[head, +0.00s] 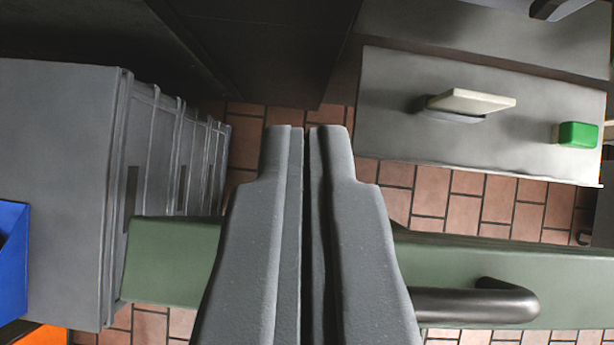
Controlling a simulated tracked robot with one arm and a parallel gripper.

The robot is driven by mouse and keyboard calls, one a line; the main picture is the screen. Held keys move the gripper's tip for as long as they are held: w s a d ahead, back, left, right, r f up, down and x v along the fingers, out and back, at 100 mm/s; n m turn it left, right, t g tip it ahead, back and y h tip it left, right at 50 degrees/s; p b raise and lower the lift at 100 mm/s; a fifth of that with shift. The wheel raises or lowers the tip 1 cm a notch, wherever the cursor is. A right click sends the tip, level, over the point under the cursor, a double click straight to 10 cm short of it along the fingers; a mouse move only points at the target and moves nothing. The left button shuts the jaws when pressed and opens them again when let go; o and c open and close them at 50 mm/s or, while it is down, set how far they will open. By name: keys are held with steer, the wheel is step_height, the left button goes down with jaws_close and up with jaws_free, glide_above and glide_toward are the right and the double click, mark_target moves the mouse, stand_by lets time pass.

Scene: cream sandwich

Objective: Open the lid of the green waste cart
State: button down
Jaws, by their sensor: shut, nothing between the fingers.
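My gripper (305,132) is shut and empty in the middle of the head view, its grey fingers nearly touching along their length. Behind and below the fingers, a long dull-green body (540,268), which looks like the green waste cart, runs across the picture from left to right. The fingers hide its middle. A dark rounded bar handle (470,305) sits along its lower side, just right of my gripper, and its left end is hidden by the fingers. I cannot tell whether the fingers touch the cart or how its lid stands.
Grey ribbed bins or crates (60,170) stand at the left, with a blue container (12,260) and an orange one (40,335) beside them. A grey counter (390,120) at upper right holds a pale block (470,102) and a green block (578,134). Tiled floor (480,200) shows between.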

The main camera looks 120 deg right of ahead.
steer(key=shift+s+d+f+p, duration=0.2)
steer(key=shift+s+f+p, duration=0.15)
steer(key=shift+s+f, duration=0.35)
steer(key=shift+s+d+f+p, duration=0.15)
steer(key=shift+s+f+p, duration=0.2)
steer(key=shift+s, duration=0.55)
